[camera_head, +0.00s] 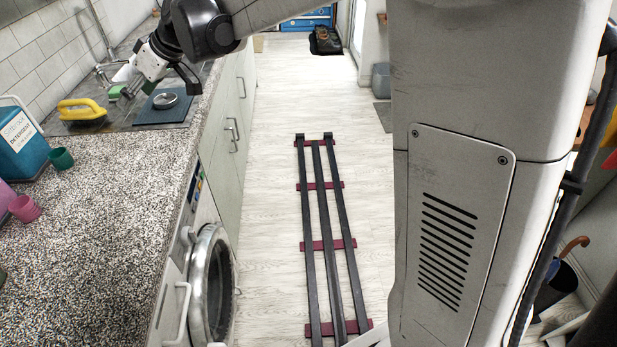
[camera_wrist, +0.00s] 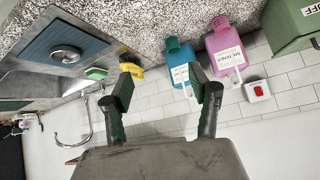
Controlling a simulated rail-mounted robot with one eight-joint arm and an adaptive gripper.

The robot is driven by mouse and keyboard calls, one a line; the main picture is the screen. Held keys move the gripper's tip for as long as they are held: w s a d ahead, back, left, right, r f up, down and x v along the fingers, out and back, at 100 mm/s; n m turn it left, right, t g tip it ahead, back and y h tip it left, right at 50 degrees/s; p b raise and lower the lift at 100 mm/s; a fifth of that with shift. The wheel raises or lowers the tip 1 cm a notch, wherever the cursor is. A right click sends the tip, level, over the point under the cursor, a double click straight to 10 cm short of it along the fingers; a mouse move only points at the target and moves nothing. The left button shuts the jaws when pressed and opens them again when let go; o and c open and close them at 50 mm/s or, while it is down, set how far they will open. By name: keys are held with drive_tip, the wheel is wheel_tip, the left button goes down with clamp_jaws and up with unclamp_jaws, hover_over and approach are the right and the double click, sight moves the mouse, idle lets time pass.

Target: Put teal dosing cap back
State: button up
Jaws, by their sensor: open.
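The teal dosing cap (camera_head: 60,159) is a small cup on the speckled counter, just right of the teal detergent jug (camera_head: 22,148) with its white label. In the wrist view the cap (camera_wrist: 172,44) shows at the counter side of the teal jug (camera_wrist: 181,66), overlapping it in the picture. My gripper (camera_wrist: 166,88) is open, with nothing between its fingers. In the head view my gripper (camera_head: 150,72) hangs over the sink end of the counter, well away from the cap. The jug's mouth cannot be made out.
A pink cup (camera_head: 24,208) stands nearer on the counter, beside a pink jug (camera_wrist: 226,48). A yellow brush (camera_head: 82,110), a green sponge (camera_head: 115,92) and a blue board with a round dish (camera_head: 166,101) lie by the sink. The counter's right part is clear.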

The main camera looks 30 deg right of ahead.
drive_tip(key=s+d+f+m+h, duration=0.2)
drive_tip(key=s+d+m, duration=0.1)
drive_tip(key=s+d, duration=0.5)
drive_tip(key=s+d+f+m+t+h, duration=0.1)
drive_tip(key=s+d+f+m+h, duration=0.1)
drive_tip(key=s+d, duration=0.6)
drive_tip(key=s+d+f+m+t+h, duration=0.1)
drive_tip(key=s+d, duration=0.8)
drive_tip(key=s, duration=0.9)
drive_tip(key=f+m+h, duration=0.1)
drive_tip(key=m+h, duration=0.1)
drive_tip(key=m, duration=0.1)
drive_tip(key=shift+s+f+m+h, duration=0.2)
drive_tip(key=shift+s+m+h, duration=0.1)
drive_tip(key=shift+s, duration=0.05)
